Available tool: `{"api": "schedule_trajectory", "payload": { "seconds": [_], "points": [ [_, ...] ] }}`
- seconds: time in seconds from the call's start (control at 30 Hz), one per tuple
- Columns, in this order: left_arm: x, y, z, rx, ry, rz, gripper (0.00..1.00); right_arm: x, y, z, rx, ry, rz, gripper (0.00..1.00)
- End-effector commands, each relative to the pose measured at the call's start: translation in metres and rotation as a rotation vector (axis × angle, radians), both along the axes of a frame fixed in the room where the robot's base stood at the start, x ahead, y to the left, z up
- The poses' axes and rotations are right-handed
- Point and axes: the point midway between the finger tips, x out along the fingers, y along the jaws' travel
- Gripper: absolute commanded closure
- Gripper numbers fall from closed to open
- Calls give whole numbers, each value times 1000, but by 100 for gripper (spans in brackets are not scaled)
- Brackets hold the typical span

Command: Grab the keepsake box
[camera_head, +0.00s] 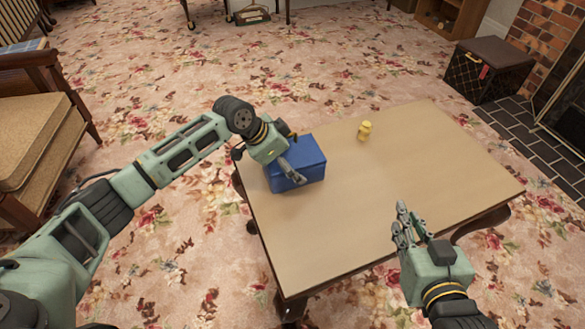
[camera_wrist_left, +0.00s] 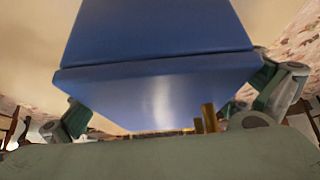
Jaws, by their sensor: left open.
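The blue keepsake box (camera_head: 309,158) sits on the left end of the low wooden table. My left gripper (camera_head: 290,174) is at the box's near left side, with a finger lying against or just over it. In the left wrist view the box (camera_wrist_left: 160,40) fills the middle, between the open fingers of my left gripper (camera_wrist_left: 175,105), one on each side. Whether the fingers touch it I cannot tell. My right gripper (camera_head: 403,222) hangs over the table's near right edge, holding nothing visible; its opening is unclear.
The table top (camera_head: 400,160) is mostly bare. A small yellow figurine (camera_head: 364,130) stands near its far edge. An armchair (camera_head: 38,130) is at left. A dark chest (camera_head: 488,70) stands by the brick fireplace at right.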

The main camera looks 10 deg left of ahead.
Motion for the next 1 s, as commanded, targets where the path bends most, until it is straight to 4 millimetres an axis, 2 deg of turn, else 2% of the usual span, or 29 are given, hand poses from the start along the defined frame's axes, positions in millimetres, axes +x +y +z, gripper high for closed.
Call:
{"api": "schedule_trajectory", "payload": {
  "seconds": [0.33, 0.9, 1.0],
  "points": [
    [1, -2, -3, 0, 0, -1, 1, 3, 2, 7, 8, -32, 2, 84],
    [0, -2, -5, 2, 5, -1, 51, 3, 2, 6, 7, -31, 2, 84],
    [-1, -2, -5, 2, 6, 0, 53, 3, 2, 6, 7, -31, 2, 84]
  ]
}}
